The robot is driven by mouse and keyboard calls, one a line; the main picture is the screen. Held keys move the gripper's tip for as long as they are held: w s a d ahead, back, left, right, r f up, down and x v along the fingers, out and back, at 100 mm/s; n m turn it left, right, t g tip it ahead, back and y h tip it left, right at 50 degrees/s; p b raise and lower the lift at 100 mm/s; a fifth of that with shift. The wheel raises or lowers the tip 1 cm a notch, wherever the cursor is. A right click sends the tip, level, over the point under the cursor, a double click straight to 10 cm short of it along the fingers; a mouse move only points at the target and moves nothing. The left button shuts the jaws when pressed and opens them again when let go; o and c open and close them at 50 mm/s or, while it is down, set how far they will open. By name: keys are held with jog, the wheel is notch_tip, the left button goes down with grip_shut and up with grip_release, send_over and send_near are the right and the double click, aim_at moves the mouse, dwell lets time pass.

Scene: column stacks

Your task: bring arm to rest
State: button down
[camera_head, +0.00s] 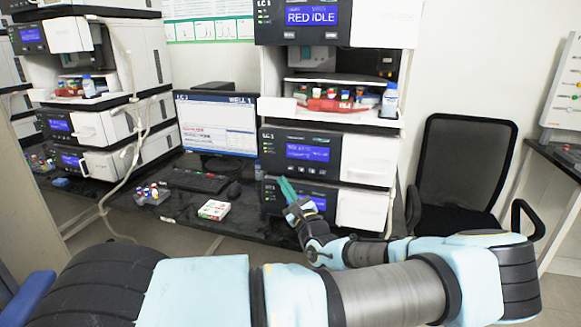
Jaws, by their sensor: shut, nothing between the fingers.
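My arm reaches from the lower right of the head view back toward the bench. My gripper (287,188) is at its end, with teal fingers close together, shut and empty. The fingers appear in front of the lower module of the right column stack (311,152). I cannot tell whether they touch it.
A dark bench (185,217) holds a monitor (217,125), a keyboard (196,180), a white-and-red box (213,210) and a small vial rack (152,194). Another instrument stack (100,128) stands at left. A black chair (464,165) is at right.

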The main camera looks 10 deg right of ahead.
dwell(0.4)
jog(key=s+a+f+n+g+y, duration=0.2)
jog(key=a+n+g+y, duration=0.55)
jog(key=a, duration=0.65)
jog(key=s+a+f+n+g+h, duration=0.1)
jog(key=s+a+f+n+g, duration=0.3)
jog(key=s+a+n+g, duration=0.6)
jog(key=s+d+r+n+g+h, duration=0.1)
jog(key=s+r+n+g+h, duration=0.2)
jog(key=s+n+g+h, duration=0.25)
notch_tip(320, 180, up, 10)
jog(key=s+d+n+t+h, duration=0.2)
jog(key=n+t+h, duration=0.1)
jog(key=h, duration=0.3)
jog(key=shift+s+f+t+h, duration=0.15)
jog(key=shift+s+t+h, duration=0.05)
jog(key=shift+t+h, duration=0.25)
jog(key=shift+d, duration=0.1)
